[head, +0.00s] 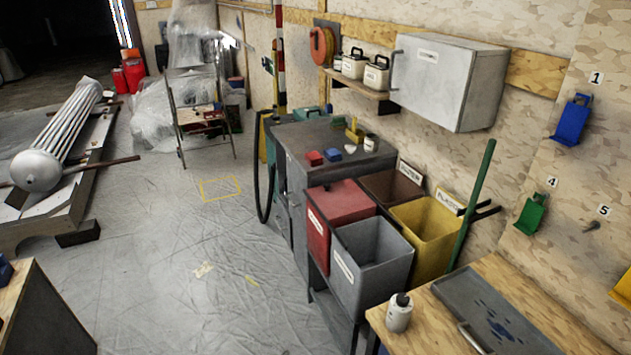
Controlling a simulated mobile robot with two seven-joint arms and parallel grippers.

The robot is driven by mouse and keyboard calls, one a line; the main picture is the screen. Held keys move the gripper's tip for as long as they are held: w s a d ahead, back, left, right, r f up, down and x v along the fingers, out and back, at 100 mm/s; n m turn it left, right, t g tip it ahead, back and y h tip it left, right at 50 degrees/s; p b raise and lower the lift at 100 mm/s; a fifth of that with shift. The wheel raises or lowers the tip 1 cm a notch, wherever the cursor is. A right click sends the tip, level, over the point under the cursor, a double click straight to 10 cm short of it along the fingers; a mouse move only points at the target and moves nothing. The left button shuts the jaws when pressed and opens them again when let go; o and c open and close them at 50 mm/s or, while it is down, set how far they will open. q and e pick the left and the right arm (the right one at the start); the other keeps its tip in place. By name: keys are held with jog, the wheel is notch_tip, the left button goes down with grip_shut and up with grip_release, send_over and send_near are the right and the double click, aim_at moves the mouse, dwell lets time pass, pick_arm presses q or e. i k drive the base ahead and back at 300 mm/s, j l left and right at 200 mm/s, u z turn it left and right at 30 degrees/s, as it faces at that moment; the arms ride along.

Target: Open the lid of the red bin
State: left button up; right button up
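The red bin (318,240) stands in a group of bins on a dark metal stand, right of the middle of the head view. Its flat red lid (340,201) lies over its top, so the inside is hidden. A white label is on its front face. Neither of my grippers shows in this view.
An open grey bin (372,285) stands in front of the red one, a yellow bin (428,238) and a brown bin (391,187) beside and behind. A grey cabinet (325,142) adjoins them. A workbench (535,315) fills the lower right. The sheeted floor (170,280) at left is open.

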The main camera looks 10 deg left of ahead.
aim_at(337, 200)
jog(key=i+j, duration=0.15)
jog(key=j, duration=0.2)
jog(key=i+j, duration=0.15)
jog(key=j, duration=0.2)
jog(key=i+j, duration=0.2)
jog(key=j, duration=0.15)
jog(key=i+j, duration=0.2)
jog(key=i, duration=0.3)
jog(key=i+j, duration=0.25)
jog(key=i, duration=0.2)
jog(key=i+j, duration=0.2)
jog(key=i, duration=0.3)
jog(key=i+l, duration=0.1)
jog(key=i, duration=0.65)
